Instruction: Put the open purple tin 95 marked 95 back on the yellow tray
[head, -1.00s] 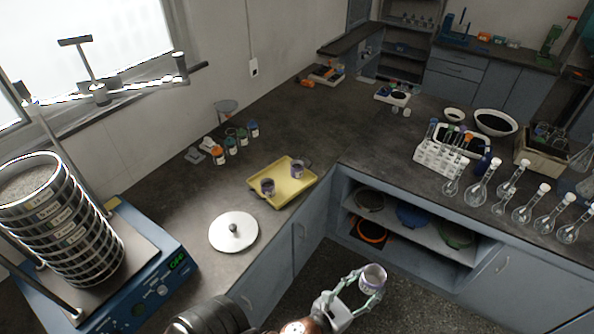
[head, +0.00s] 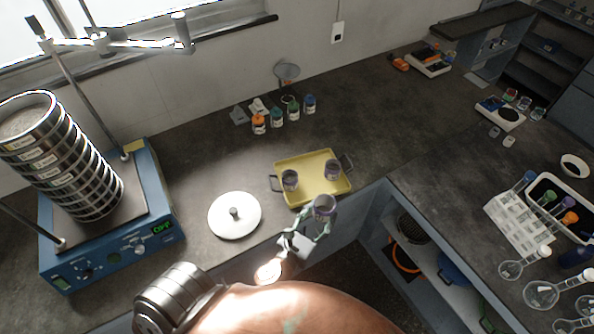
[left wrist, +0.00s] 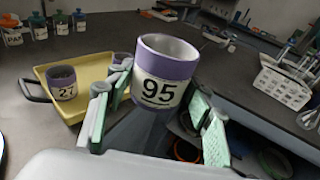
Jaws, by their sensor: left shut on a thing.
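The open purple tin 95 (head: 324,206) is held upright in my left gripper (head: 309,226), just in front of the tray's front right edge. In the left wrist view the tin (left wrist: 164,76) shows its white label reading 95, between the green-padded fingers (left wrist: 158,118). The yellow tray (head: 313,185) lies on the dark bench and bears two other purple tins. One (head: 290,178) stands at its left and reads 27 in the left wrist view (left wrist: 62,82). The other (head: 332,168) stands at the back right; its label is not readable. My right gripper is not in view.
The sieve shaker (head: 110,215) stands at the far left. Several small capped jars (head: 278,117) stand behind the tray. A test tube rack (head: 520,222) and flasks are at the right.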

